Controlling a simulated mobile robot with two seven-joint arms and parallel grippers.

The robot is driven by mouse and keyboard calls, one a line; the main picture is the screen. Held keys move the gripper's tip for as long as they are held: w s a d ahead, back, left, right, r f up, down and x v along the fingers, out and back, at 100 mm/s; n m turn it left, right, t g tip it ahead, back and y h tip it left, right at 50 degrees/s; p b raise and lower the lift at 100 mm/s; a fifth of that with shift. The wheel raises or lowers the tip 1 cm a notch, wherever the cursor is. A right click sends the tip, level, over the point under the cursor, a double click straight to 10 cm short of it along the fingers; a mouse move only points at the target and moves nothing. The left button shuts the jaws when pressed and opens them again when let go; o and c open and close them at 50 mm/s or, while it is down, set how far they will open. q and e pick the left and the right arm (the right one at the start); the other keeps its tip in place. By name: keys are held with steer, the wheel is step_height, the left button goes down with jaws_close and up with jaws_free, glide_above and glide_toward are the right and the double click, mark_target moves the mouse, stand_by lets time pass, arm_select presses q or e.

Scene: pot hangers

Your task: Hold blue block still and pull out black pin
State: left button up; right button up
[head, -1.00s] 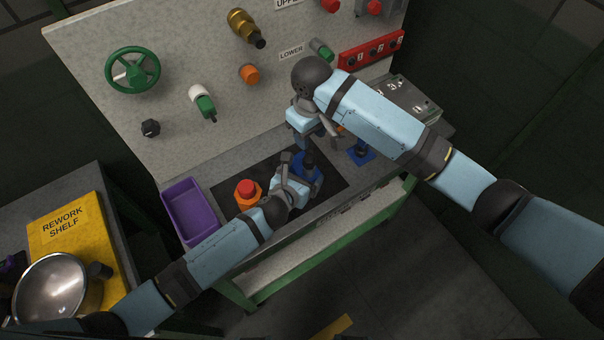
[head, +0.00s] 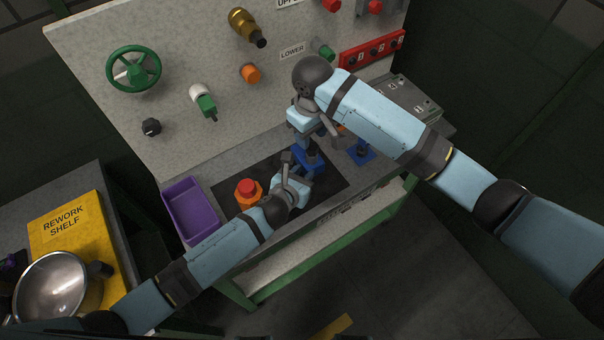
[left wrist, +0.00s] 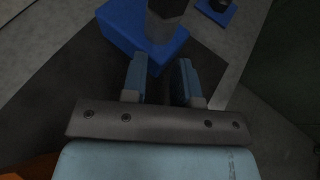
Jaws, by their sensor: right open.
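The blue block (head: 301,163) sits on the dark mat (head: 325,187) on the bench, with the black pin (head: 311,155) upright at it. In the left wrist view the block (left wrist: 130,28) lies just beyond my fingers, and the pin (left wrist: 168,7) shows at the top edge. My left gripper (left wrist: 160,82) is open, its two fingers apart at the block's near corner; I cannot tell whether they touch it. In the head view my left gripper (head: 298,176) is low beside the block. My right gripper (head: 312,134) is open above the pin, its fingertips partly hidden.
An orange piece with a red top (head: 247,192) stands left of my left gripper, beside a purple bin (head: 190,212). A second blue base (head: 361,153) with a dark post is to the right, under my right arm. The upright panel (head: 200,60) with valves stands behind.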

arm_select(q)
steer(key=shift+s, duration=0.1)
steer(key=v, duration=1.3)
steer(key=shift+s+a+b, duration=0.25)
steer(key=shift+b, duration=0.15)
